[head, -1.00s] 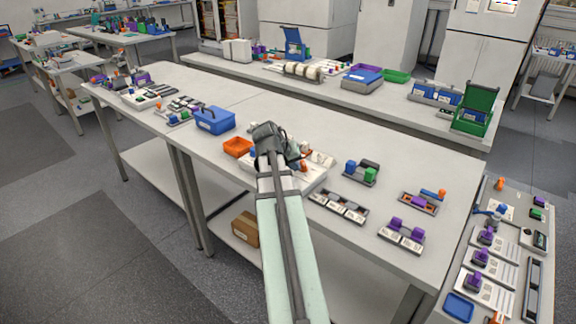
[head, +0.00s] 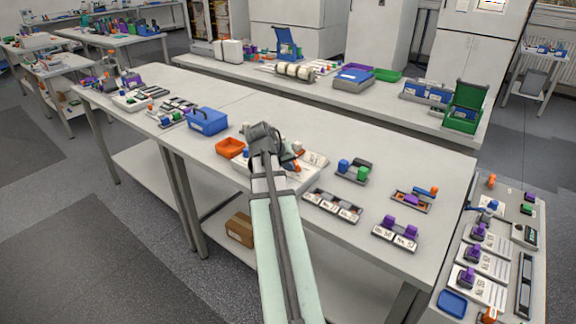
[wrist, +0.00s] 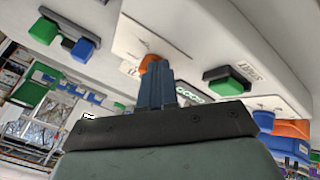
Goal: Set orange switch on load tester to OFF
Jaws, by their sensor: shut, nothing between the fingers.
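The load tester (wrist: 190,45) is a pale panel with printed labels and a dark display, seen at a steep tilt in the wrist view. Its orange switch (wrist: 149,61) shows just past my fingertips and is partly hidden by them. I cannot tell whether they touch, nor which position the switch is in. My gripper (wrist: 153,72) is shut and empty. A green button (wrist: 229,82) and a blue knob (wrist: 264,119) sit right of the fingers. In the head view, my arm covers much of the tester (head: 303,181) and hides the fingertips.
An orange tray (head: 230,148) and a blue box (head: 207,121) stand left of the tester. A blue-and-green holder (head: 353,172) and a row of labelled modules (head: 333,206) sit to its right. Bare tabletop (head: 290,110) lies behind my arm.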

